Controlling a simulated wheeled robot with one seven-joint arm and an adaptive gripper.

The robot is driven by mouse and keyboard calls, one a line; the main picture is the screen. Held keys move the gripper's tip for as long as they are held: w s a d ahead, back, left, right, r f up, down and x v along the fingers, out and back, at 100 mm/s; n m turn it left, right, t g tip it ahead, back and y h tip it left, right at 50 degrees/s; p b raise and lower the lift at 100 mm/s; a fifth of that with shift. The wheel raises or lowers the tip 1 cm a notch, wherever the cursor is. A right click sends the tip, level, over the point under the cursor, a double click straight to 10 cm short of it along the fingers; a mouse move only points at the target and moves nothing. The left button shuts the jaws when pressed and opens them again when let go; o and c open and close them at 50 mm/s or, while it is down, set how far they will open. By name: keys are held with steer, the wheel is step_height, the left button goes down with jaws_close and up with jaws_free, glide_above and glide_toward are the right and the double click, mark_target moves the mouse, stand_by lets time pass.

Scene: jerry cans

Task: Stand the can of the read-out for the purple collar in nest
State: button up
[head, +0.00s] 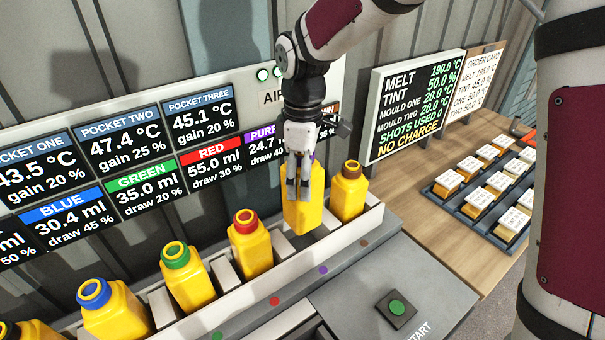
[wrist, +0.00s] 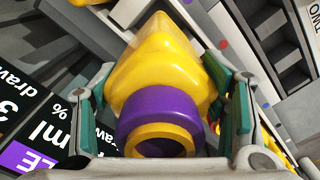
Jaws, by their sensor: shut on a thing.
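My gripper (head: 298,190) is shut on a yellow can (head: 303,212) in the head view, with the fingers pointing down. The wrist view shows this can (wrist: 165,55) between the two fingers (wrist: 165,100), its purple collar (wrist: 158,105) close to the camera. The can is over the rack (head: 325,240), between the red-collar can (head: 250,250) and the brown-collar can (head: 349,195). It looks slightly higher than its neighbours; whether its base touches the rack is unclear. The purple read-out (head: 263,146) is partly hidden by my gripper and shows 24.7.
Green-collar (head: 188,280) and blue-collar (head: 115,310) cans stand further left in the rack. A grey panel with a green button (head: 397,307) is in front. A melt display (head: 415,107) and a tray of labelled blocks (head: 470,210) are at right.

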step_height(320, 180, down, 9)
steer(key=shift+d+r+b, duration=0.1)
steer(key=shift+r+b, duration=0.1)
steer(key=shift+b, duration=1.05)
steer(key=shift+f, duration=0.6)
steer(key=o, duration=1.4)
steer(key=shift+o, duration=0.2)
steer(key=shift+r, duration=0.1)
